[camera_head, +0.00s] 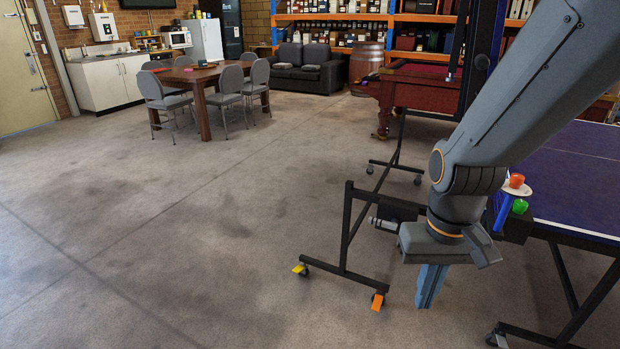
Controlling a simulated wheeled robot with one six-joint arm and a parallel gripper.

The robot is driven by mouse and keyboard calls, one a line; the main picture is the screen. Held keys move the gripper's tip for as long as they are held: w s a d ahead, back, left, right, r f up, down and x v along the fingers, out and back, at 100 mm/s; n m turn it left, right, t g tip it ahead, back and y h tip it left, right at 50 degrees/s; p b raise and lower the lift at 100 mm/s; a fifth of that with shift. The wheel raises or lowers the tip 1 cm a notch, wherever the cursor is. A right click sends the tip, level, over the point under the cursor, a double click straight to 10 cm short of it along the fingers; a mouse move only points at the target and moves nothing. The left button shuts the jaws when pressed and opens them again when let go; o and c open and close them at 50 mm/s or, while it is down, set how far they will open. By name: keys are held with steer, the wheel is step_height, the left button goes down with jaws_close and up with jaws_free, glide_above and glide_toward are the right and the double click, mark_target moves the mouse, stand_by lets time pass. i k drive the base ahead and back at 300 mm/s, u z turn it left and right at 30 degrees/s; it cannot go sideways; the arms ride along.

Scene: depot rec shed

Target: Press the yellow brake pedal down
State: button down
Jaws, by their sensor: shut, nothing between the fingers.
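The yellow brake pedal (300,269) sits on a caster at the left foot of a black wheeled table frame. It sticks out to the left, low above the floor. An orange pedal (377,302) is on another caster of the same frame, nearer to me and to the right. My gripper (425,302) points down with its fingers together and empty. In the picture it is right of the orange pedal and well right of the yellow one. Its height above the floor is hard to tell.
The black frame (347,225) and folding blue table tennis table (570,170) stand around my arm. Open concrete floor (170,240) lies left; a dining table (205,77) with chairs stands farther back.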

mark_target(300, 269)
steer(key=k, duration=0.65)
steer(key=u, duration=0.55)
steer(key=i, duration=1.6)
steer(key=z, duration=0.2)
